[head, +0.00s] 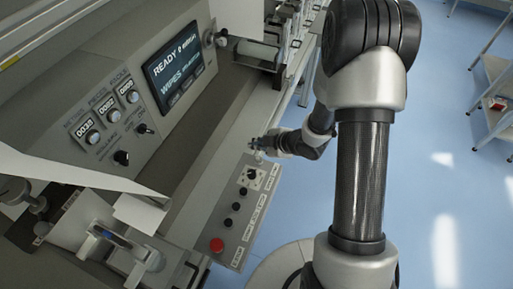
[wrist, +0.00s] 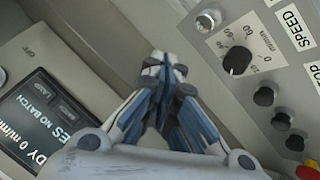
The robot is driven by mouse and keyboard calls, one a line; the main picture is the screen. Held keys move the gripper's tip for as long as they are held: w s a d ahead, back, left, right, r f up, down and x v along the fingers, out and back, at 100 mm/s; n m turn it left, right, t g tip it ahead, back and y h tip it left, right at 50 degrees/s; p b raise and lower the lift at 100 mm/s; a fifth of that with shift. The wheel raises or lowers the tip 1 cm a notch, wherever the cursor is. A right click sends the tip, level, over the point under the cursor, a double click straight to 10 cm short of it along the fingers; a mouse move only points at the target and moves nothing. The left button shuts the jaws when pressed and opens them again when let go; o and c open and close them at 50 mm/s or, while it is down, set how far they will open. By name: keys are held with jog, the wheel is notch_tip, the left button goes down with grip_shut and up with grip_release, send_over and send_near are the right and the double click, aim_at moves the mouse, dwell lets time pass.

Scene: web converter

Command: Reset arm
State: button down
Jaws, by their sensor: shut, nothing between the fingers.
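My gripper (head: 263,142) is at the end of my arm, near the middle of the head view, over the upper end of the button panel. In the wrist view my gripper (wrist: 165,60) has its fingers together with nothing between them. The button panel (head: 228,247) has a speed dial, several black buttons and a red button (head: 216,245). The speed dial (wrist: 237,61) shows to the right of the fingers in the wrist view, and I see no contact with it.
The machine's console carries a lit screen (head: 177,65) reading READY and several counters with knobs (head: 121,157). A white web sheet (head: 80,178) runs across the lower left. Blue floor (head: 440,150) is open on the right, with a shelf rack (head: 495,100) at the far right.

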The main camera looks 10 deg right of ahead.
jog(key=shift+r, duration=0.1)
jog(key=s+d+r+m+h+b, duration=0.2)
jog(key=d+r+m+h, duration=0.2)
jog(key=r, duration=0.4)
jog(key=s+d+r+m+h+b, duration=0.2)
jog(key=s+d+r+m+h, duration=0.15)
jog(key=r, duration=0.45)
jog(key=s+a+r+m+g+y+b, duration=0.1)
jog(key=s+a+r+m, duration=0.1)
jog(key=s, duration=0.8)
jog(key=s+a+r+m+g+y+b, duration=0.1)
jog(key=s+a+m, duration=0.4)
jog(key=s, duration=0.6)
jog(key=shift+s+r+m+g+b, duration=0.25)
jog(key=shift+r+m+g+b, duration=0.2)
jog(key=shift+m+b, duration=0.35)
jog(key=c, duration=2.4)
grip_release()
jog(key=shift+d, duration=0.1)
